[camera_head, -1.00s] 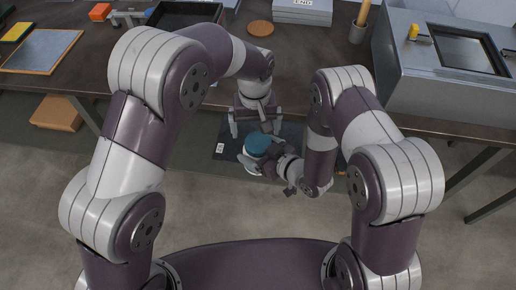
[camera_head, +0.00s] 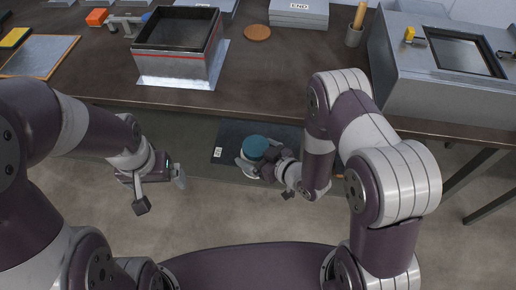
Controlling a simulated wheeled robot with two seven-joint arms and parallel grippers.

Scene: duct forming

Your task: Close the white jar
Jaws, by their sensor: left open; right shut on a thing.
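The white jar (camera_head: 247,171) is in front of the table's front edge, mostly hidden by my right gripper. A teal lid (camera_head: 254,147) sits on top of it; I cannot tell whether it is fully tightened. My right gripper (camera_head: 258,168) is shut on the white jar, its fingers around the body below the lid. My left gripper (camera_head: 161,192) is open and empty, well to the left of the jar, in front of the table.
A dark panel (camera_head: 228,136) with a white label lies behind the jar. The floor in front is clear.

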